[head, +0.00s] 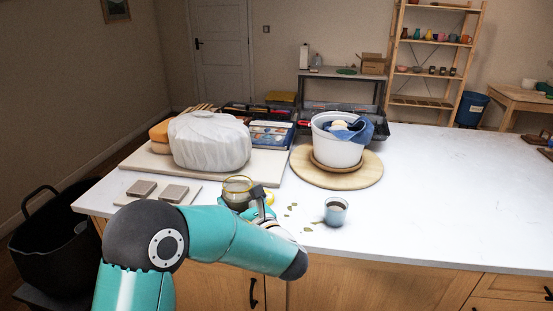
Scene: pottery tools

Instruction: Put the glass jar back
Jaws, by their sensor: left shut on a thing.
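The glass jar (236,191) has a yellowish rim and stands upright near the front edge of the white worktop, in front of the cloth-covered lump. My left gripper (257,197) is at the jar's right side and shut on it. My teal left arm comes in from the bottom left and hides part of the worktop around the jar. I cannot tell whether the jar touches the worktop. My right gripper is not in view.
A small grey-blue cup (336,212) with dark contents stands right of the gripper, near green leaf-like bits. A white bucket (337,148) stands on a round wooden board (365,177).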

